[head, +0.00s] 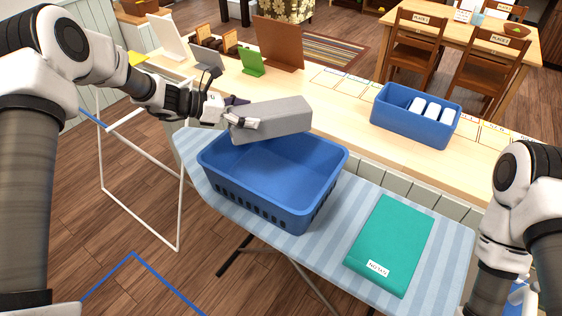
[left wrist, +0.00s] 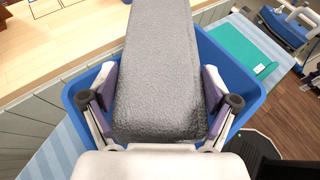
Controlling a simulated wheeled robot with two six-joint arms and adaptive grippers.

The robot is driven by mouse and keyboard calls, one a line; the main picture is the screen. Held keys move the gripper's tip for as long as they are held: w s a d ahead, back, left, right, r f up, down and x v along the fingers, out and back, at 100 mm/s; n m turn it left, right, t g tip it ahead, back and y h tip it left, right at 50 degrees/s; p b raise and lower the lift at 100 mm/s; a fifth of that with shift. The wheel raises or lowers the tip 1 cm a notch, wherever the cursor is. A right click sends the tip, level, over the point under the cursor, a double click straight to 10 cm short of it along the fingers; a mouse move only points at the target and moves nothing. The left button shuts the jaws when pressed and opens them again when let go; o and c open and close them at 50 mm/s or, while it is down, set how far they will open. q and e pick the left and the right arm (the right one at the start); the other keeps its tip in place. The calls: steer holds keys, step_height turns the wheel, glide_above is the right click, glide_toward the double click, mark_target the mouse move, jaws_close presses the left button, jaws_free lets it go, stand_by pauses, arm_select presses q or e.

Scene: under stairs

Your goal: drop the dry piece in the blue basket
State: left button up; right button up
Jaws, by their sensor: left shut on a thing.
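The dry piece is a grey, block-shaped folded cloth (head: 276,119). My left gripper (head: 240,118) is shut on one end of it and holds it over the far side of the blue basket (head: 270,187). In the left wrist view the grey piece (left wrist: 160,70) sits between the two fingers (left wrist: 160,105), and the basket's rim (left wrist: 245,88) shows beyond it on both sides. The basket has slotted walls and stands on the striped ironing board (head: 350,190). The part of its inside that I see is empty. My right gripper is out of view; only my right arm shows at the right edge.
A green folded cloth (head: 390,245) with a label lies on the board, right of the basket. A smaller blue bin (head: 415,122) with white items stands on the wooden counter (head: 340,110) behind. A white rack (head: 140,190) stands at the left.

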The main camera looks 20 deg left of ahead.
mark_target(246, 132)
arm_select(q)
steer(key=shift+s+f, duration=0.25)
steer(key=shift+s, duration=0.1)
steer(key=s, duration=0.1)
steer(key=s+f+b, duration=0.1)
steer(key=s+b, duration=0.1)
steer(key=s, duration=0.1)
steer(key=shift+f, duration=0.25)
steer(key=w+f, duration=0.2)
steer(key=f, duration=0.1)
steer(key=shift+w+b, duration=0.3)
steer(key=o, duration=1.3)
steer(key=shift+s+r, duration=0.3)
steer(key=shift+s, duration=0.05)
steer(key=shift+c, duration=0.2)
steer(key=shift+o, duration=1)
steer(key=shift+s+r, duration=0.25)
steer(key=shift+s, duration=0.15)
steer(key=shift+w+f, duration=0.3)
steer(key=shift+w, duration=0.05)
steer(key=shift+w+a, duration=0.1)
steer(key=v, duration=1.2)
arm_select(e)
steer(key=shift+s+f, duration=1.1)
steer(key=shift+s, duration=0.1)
arm_select(q)
steer(key=shift+r, duration=0.1)
